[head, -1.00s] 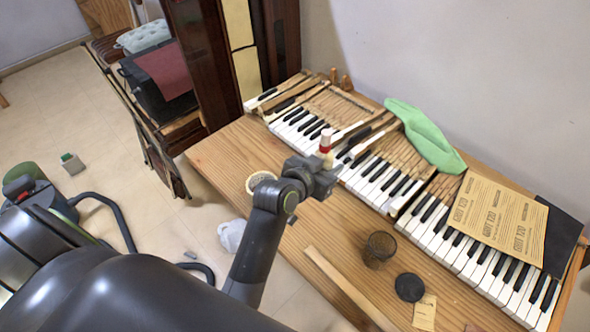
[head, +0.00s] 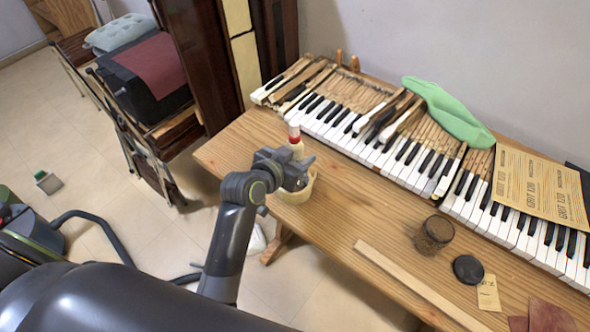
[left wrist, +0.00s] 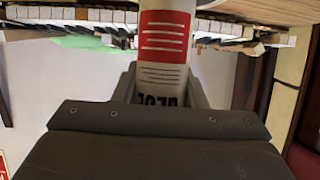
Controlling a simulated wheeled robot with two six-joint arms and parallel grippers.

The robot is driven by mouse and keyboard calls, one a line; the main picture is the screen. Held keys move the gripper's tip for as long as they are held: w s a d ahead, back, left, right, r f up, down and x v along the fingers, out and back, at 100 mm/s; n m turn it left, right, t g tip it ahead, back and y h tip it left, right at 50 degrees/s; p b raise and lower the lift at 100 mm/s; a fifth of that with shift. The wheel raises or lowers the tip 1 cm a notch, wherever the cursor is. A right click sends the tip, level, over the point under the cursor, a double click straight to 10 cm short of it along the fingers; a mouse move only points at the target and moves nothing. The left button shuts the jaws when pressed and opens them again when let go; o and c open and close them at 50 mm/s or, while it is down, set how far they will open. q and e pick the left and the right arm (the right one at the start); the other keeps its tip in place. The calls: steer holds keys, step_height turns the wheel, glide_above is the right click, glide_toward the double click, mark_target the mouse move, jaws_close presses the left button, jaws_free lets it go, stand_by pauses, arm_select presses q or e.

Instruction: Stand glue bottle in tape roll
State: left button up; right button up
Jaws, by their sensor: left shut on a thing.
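The glue bottle, white with a red band, stands about upright in my left gripper (head: 299,172). Its top (head: 295,138) shows above the gripper in the head view, and its red and white label (left wrist: 164,45) fills the middle of the left wrist view. My left gripper is shut on the bottle. The cream tape roll (head: 296,194) lies on the table's left end, right below the gripper, which partly covers it. The bottle's lower end is hidden, so I cannot tell whether it is inside the ring or above it. My right gripper is not in view.
The piano keys (head: 400,160) run along the back of the wooden table (head: 350,215). A dark mesh cup (head: 434,235), a black round lid (head: 468,269) and a wooden strip (head: 415,284) lie to the right. A green cloth (head: 447,112) lies over the keys.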

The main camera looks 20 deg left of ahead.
arm_select(q)
step_height(320, 180, down, 3)
steer(key=shift+a+f, duration=0.15)
steer(key=shift+f, duration=0.45)
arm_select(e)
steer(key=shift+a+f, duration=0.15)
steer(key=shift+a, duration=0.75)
arm_select(q)
steer(key=o, duration=0.7)
steer(key=shift+f, duration=0.25)
steer(key=o, duration=0.4)
steer(key=shift+r, duration=0.1)
steer(key=shift+o, duration=0.2)
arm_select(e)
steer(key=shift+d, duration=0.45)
